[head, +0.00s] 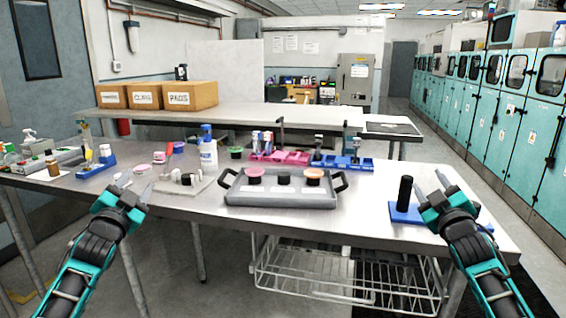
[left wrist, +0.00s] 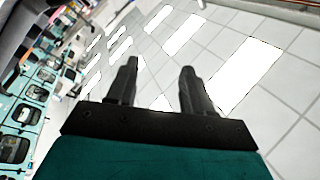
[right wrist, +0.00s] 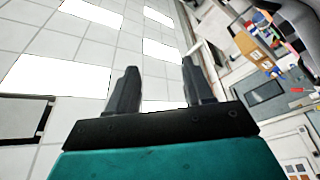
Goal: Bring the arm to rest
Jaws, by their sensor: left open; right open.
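My left gripper (head: 136,188) is raised at the front left of the table, its fingers pointing up, open and empty. In the left wrist view the two fingers (left wrist: 158,88) stand apart with only ceiling between them. My right gripper (head: 431,190) is raised at the front right, in front of a blue base with a black cylinder (head: 405,192) in the head view. In the right wrist view its fingers (right wrist: 157,90) are apart with nothing between them. I cannot tell from the picture whether the right gripper touches the blue base.
A grey tray (head: 280,199) with black handles holds several small round jars. Pink and blue racks (head: 280,157) stand behind it. A white bottle (head: 208,150), small jars and a blue holder are at the left. Cardboard boxes (head: 190,96) sit on the rear table.

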